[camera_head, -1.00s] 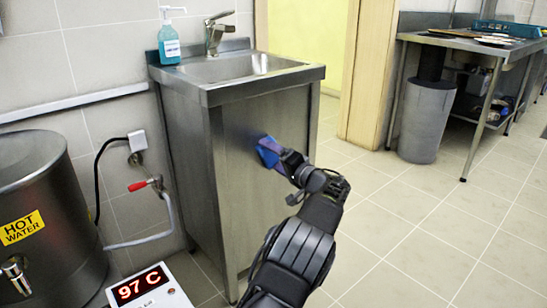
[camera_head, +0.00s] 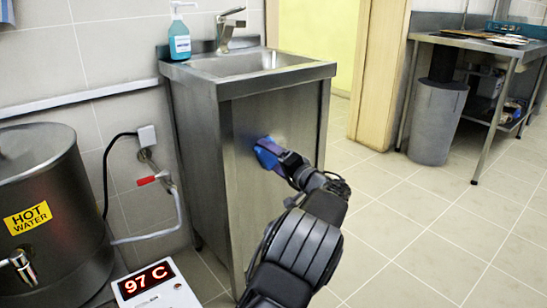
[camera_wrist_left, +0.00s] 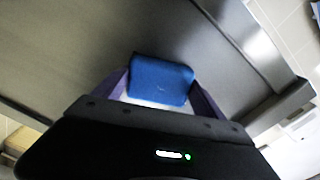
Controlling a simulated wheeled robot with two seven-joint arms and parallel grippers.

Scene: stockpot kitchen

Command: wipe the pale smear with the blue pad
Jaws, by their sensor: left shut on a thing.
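The blue pad (camera_head: 267,152) is against, or very close to, the steel front panel of the sink cabinet (camera_head: 260,215). My left gripper (camera_head: 281,160) is shut on the pad, its arm reaching up from the bottom of the head view. In the left wrist view the pad (camera_wrist_left: 162,80) sits between the two purple fingers of the gripper (camera_wrist_left: 160,92), with the grey panel behind it. A faint pale patch (camera_head: 280,138) shows on the panel just above and right of the pad; it looks like the smear. The pad and gripper may hide part of it. My right gripper is out of view.
A sink with a tap (camera_head: 228,30) and a blue soap bottle (camera_head: 179,38) tops the cabinet. A hot water boiler (camera_head: 50,200) and a 97 C display (camera_head: 150,285) stand at left. A grey bin (camera_head: 438,120) stands far right. The floor between is clear.

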